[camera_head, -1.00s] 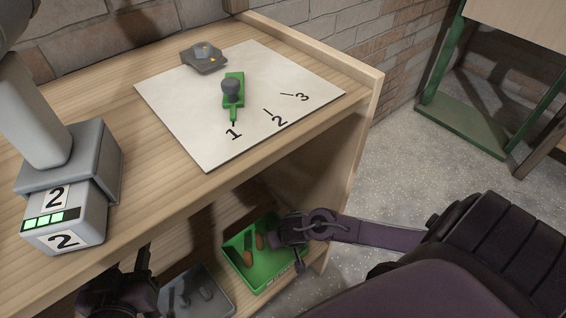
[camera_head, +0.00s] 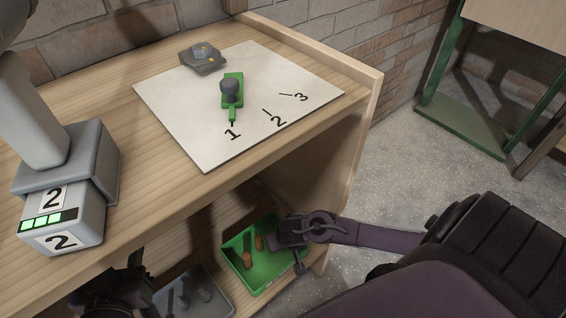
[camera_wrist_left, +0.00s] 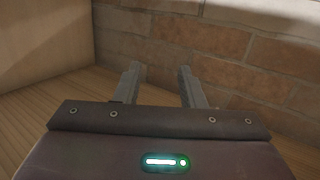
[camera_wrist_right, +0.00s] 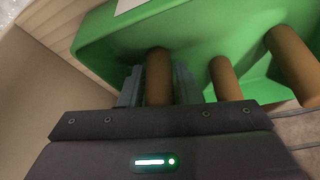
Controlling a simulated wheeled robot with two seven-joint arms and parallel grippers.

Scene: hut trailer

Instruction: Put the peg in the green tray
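The green tray (camera_head: 268,284) stands on the lower shelf and holds brown pegs (camera_head: 259,242). In the right wrist view the green tray (camera_wrist_right: 200,28) fills the upper part, with two brown pegs (camera_wrist_right: 226,80) to the right of my fingers. My right gripper (camera_wrist_right: 158,85) is over the tray. Its fingers sit close on both sides of another brown peg (camera_wrist_right: 159,68) and appear shut on it. Whether this peg touches the tray floor is unclear. My left gripper (camera_wrist_left: 159,82) is open and empty, facing a brick wall; in the head view it is dark at the lower left.
A grey tray (camera_head: 168,302) with grey parts is left of the green tray. The worktop above carries a white numbered sheet (camera_head: 190,125), a green tool with a dark knob (camera_head: 231,90) and a grey device (camera_head: 203,58). A grey box marked 2 (camera_head: 62,220) is at left.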

